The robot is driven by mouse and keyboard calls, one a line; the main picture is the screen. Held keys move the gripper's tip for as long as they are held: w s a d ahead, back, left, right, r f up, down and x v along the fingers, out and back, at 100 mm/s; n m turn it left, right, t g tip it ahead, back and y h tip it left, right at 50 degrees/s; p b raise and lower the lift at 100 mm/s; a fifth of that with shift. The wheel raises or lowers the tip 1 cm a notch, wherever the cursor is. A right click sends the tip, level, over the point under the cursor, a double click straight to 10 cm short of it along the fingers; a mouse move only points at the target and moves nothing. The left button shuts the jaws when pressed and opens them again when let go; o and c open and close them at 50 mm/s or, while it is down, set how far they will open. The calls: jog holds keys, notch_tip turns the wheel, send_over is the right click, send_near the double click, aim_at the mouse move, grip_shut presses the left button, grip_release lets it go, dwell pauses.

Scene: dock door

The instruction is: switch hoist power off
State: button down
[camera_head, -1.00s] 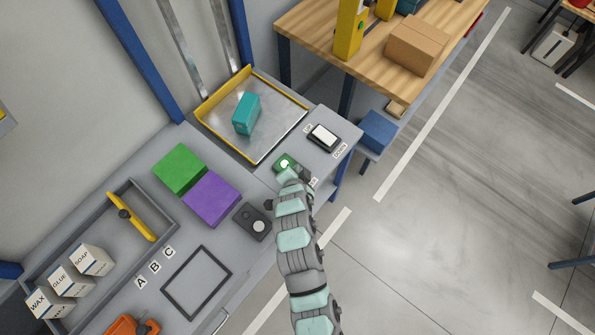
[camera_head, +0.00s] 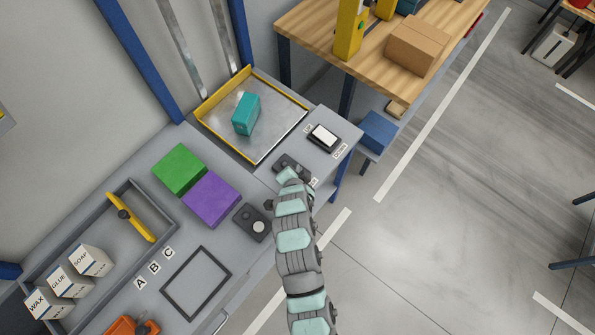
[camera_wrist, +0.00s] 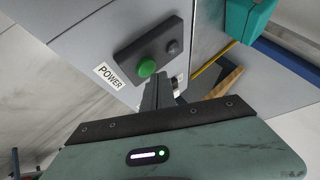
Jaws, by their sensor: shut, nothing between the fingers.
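The hoist power box is a small dark box (camera_head: 289,163) on the grey bench, partly hidden by my arm in the head view. In the wrist view, the power box (camera_wrist: 133,56) carries a green button (camera_wrist: 147,67) and a small dark grey round lamp (camera_wrist: 172,47), which looks unlit. A POWER label (camera_wrist: 108,76) lies beside it. My gripper (camera_wrist: 157,82) is shut and empty, its fingertips close to the green button; I cannot tell whether they touch it. In the head view, my arm's end covers the near side of the box.
A white rocker switch (camera_head: 323,136) with labels sits behind the power box. A yellow-edged hoist platform (camera_head: 283,137) carries a teal box (camera_head: 246,114). Another dark box with a pale button (camera_head: 252,222) stands left of my arm.

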notch_tip(320, 180, up, 6)
jog(key=shift+p, duration=1.2)
